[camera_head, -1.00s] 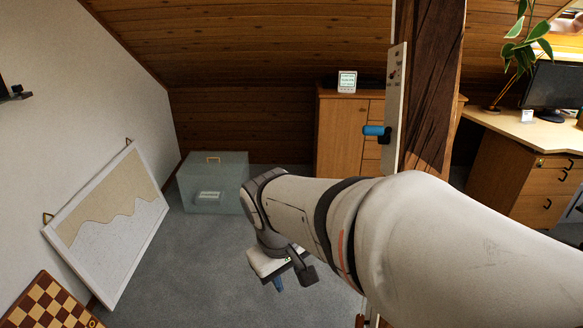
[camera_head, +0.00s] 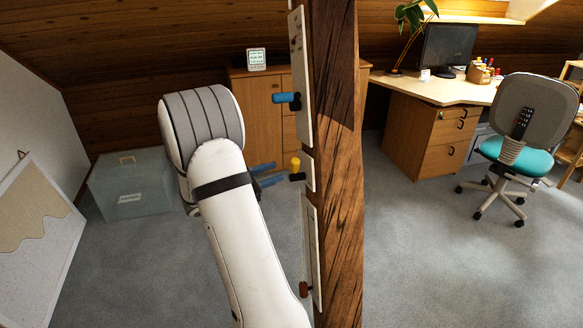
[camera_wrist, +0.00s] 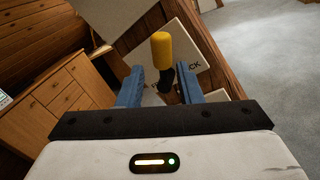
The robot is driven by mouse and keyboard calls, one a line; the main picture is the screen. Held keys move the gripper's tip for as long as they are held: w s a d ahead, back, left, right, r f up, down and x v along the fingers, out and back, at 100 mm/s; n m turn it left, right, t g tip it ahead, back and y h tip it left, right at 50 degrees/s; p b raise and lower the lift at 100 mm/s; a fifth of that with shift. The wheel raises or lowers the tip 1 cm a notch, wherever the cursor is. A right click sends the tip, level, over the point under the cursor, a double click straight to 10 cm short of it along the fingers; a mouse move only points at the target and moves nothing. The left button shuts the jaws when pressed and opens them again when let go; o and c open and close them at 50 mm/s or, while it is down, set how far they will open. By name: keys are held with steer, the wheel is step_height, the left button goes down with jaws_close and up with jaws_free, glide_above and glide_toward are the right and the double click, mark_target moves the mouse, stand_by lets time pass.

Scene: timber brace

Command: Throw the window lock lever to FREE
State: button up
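A lever with a yellow knob (camera_head: 295,162) on a black arm stands out from a white plate (camera_head: 308,171) on the timber post; the knob points upward. In the wrist view the yellow knob (camera_wrist: 162,48) shows in front of its plate (camera_wrist: 198,52), where the letters "CK" can be read. My gripper (camera_head: 275,173) has blue fingers and is just left of this lever. In the wrist view my gripper (camera_wrist: 158,77) is open, with the lever seen in the gap between the fingers. Whether either finger touches it cannot be told.
A blue-handled lever (camera_head: 286,98) is on the plate above, and a red-brown lever (camera_head: 305,288) on the plate below. The wooden post (camera_head: 338,200) stands right of them. A cabinet (camera_head: 256,120), a translucent box (camera_head: 130,185) and a desk (camera_head: 440,90) are farther back.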

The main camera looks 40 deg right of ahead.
mark_target(294, 165)
steer(key=x, duration=0.7)
steer(key=shift+d+p, duration=0.25)
steer(key=shift+p, duration=0.15)
